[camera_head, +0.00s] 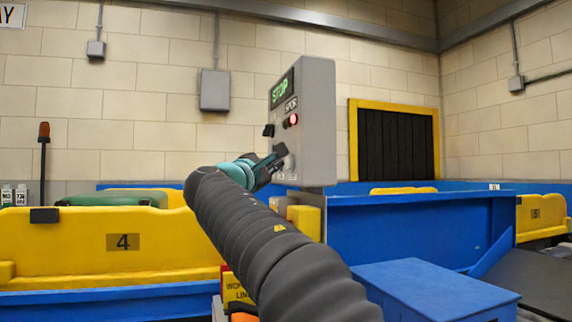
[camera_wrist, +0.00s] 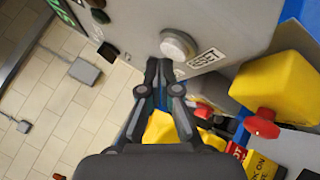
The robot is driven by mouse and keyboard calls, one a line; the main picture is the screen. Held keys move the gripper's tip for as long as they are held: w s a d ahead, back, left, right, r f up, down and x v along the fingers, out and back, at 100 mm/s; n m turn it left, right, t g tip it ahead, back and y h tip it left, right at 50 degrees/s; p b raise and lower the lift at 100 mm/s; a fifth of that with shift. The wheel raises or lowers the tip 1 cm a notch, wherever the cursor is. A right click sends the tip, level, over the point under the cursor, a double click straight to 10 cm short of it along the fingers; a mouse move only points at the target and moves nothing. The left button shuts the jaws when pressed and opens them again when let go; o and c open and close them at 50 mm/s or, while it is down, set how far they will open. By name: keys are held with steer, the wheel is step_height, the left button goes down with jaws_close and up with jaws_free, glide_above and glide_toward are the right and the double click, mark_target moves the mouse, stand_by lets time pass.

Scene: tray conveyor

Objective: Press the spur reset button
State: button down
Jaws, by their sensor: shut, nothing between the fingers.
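The grey control box (camera_head: 318,110) on the spur has a lit green STOP sign, a SPUR label and a red lit button (camera_head: 292,120). In the wrist view, a round pale button (camera_wrist: 178,45) sits on the box face beside a small white label (camera_wrist: 206,58), partly readable. My gripper (camera_wrist: 162,68) is shut and empty, its fingertips just below and left of the pale button; I cannot tell whether they touch it. In the head view my gripper (camera_head: 279,156) is at the lower part of the box face and hides the pale button.
A yellow box (camera_wrist: 280,85) with a red mushroom button (camera_wrist: 262,124) is right of my gripper in the wrist view. A black switch (camera_head: 268,130) is on the control box. A yellow tray marked 4 (camera_head: 80,245) stands left; a blue housing (camera_head: 400,225) stands right.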

steer(key=shift+w+d, duration=0.1)
steer(key=shift+d, duration=0.4)
stand_by(0.8)
stand_by(0.4)
steer(key=shift+s+a, duration=0.25)
steer(key=shift+a, duration=0.6)
steer(key=a+p, duration=0.1)
steer(key=a, duration=0.1)
steer(key=s+a, duration=0.1)
steer(key=a, duration=0.2)
steer(key=shift+s+p, duration=0.2)
steer(key=shift+p, duration=0.15)
stand_by(0.5)
